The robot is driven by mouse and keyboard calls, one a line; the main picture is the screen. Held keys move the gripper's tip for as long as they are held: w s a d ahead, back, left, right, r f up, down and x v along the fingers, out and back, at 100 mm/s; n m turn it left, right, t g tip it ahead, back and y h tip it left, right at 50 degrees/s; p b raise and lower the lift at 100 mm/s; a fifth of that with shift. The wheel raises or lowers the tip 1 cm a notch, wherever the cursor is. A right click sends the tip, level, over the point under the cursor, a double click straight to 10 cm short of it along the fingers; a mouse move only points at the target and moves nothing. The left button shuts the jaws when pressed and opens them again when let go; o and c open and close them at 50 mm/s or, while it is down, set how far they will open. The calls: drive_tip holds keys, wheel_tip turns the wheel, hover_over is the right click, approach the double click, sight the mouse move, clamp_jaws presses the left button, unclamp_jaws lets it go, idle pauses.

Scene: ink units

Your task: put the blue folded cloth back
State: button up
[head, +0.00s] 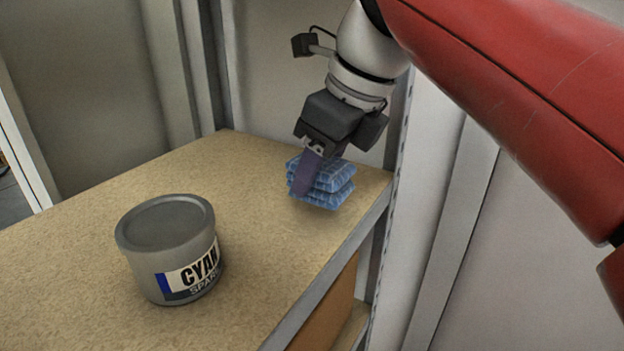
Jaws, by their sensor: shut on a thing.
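The blue folded cloth (330,187) is a small stack of checked layers at the right end of the shelf board (265,235), near its front edge. My gripper (320,172) comes down on it from above and is shut on it. One purple-grey finger lies across the cloth's left side; the other finger is hidden. The cloth looks level. I cannot tell whether its underside touches the board or hangs just above it.
A grey tin labelled CYAN (172,250) stands upright on the board at the left front. Bare board lies between tin and cloth. A perforated metal upright (395,150) rises close to the right of the cloth, and a pale wall panel stands behind.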

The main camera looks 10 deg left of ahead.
drive_tip(key=shift+w+a+f, duration=0.1)
drive_tip(key=shift+w+a, duration=0.15)
drive_tip(key=shift+a, duration=0.4)
wheel_tip(320, 180, down, 3)
drive_tip(key=shift+f+b, duration=0.2)
drive_tip(key=shift+b, duration=0.25)
drive_tip(key=o, duration=0.9)
